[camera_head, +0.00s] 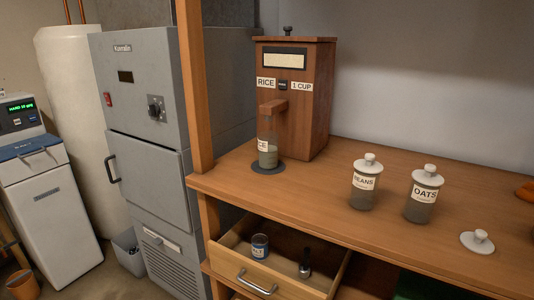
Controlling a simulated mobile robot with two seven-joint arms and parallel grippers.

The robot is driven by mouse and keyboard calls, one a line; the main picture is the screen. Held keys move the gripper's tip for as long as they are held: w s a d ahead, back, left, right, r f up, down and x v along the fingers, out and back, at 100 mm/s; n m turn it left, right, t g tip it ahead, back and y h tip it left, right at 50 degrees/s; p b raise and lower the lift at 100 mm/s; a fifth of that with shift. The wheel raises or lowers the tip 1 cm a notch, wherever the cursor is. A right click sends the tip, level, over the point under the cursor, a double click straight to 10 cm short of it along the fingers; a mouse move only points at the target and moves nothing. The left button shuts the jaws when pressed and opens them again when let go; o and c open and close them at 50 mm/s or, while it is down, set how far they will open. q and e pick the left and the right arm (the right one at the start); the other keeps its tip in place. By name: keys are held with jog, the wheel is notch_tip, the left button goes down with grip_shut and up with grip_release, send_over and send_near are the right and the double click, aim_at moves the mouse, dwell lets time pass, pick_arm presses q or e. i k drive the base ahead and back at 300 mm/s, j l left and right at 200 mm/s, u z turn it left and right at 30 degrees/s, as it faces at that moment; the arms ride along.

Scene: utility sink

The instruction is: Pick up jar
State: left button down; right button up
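A glass jar (268,153) with a white label ending in "CE" stands upright under the spout of a wooden dispenser (318,115) marked "RICE" and "1 CUP". It shows no lid, has greyish contents low down, and rests on a dark round pad (282,168). A lidded jar labelled "BEANS" (363,195) and a lidded jar labelled "OATS" (421,205) stand upright on the wooden counter to the right. A loose white lid (477,242) lies farther right. Neither of my grippers is in view.
A drawer (231,253) below the counter (327,165) is open, holding a dark blue tin (260,246) and a small dark object (305,265). A wooden post (194,80) rises at the counter's left end beside a grey machine (150,150). An orange thing (526,191) touches the right edge.

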aim_at(268, 141)
jog(key=i+j+z, duration=0.45)
jog(key=j, duration=0.2)
jog(key=i+j+z, duration=0.2)
jog(key=j, duration=0.2)
